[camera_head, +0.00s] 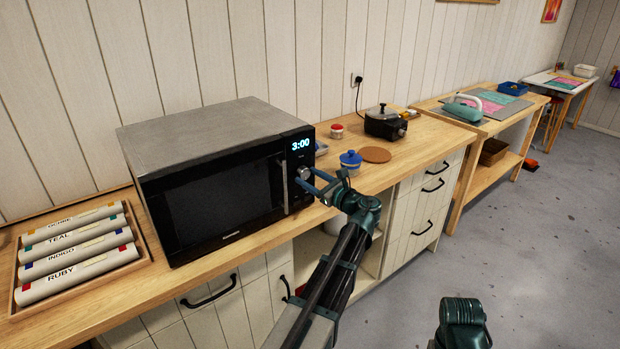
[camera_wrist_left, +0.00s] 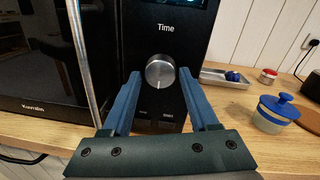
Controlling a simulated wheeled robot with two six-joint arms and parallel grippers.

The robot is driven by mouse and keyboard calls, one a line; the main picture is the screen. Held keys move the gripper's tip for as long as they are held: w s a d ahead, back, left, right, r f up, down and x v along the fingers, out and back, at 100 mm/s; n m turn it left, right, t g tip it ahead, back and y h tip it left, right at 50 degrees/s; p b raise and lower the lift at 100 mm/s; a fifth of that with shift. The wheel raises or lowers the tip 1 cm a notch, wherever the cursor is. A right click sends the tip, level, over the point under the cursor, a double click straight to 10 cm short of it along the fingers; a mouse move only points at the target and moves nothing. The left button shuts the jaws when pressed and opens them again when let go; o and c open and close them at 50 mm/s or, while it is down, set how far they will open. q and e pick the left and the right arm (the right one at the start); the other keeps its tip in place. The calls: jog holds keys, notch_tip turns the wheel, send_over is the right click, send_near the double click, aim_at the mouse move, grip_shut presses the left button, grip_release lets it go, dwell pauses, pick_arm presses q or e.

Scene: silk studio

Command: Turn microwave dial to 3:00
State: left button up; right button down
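The round silver dial (camera_wrist_left: 160,71) sits under the word "Time" on the black control panel. My left gripper (camera_head: 306,180) is in front of the control panel. In the left wrist view its two blue fingers (camera_wrist_left: 158,88) are spread apart, one on each side of the dial, with visible space between them and the dial. Part of my right arm shows at the bottom of the head view; its gripper is out of view.
The microwave's vertical door handle (camera_head: 284,187) is just left of my left gripper. A blue-lidded jar (camera_head: 351,160), a cork mat (camera_head: 376,155) and a black pot (camera_head: 385,123) stand to the right. A tray of labelled rolls (camera_head: 20,297) lies at left.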

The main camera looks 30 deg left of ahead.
pick_arm(q)
jog(key=shift+o, duration=1.1)
jog(key=shift+d, duration=0.1)
jog(key=v, duration=1.3)
jog(key=shift+d, duration=0.25)
jog(key=shift+s+r, duration=0.1)
jog(key=shift+s, duration=0.05)
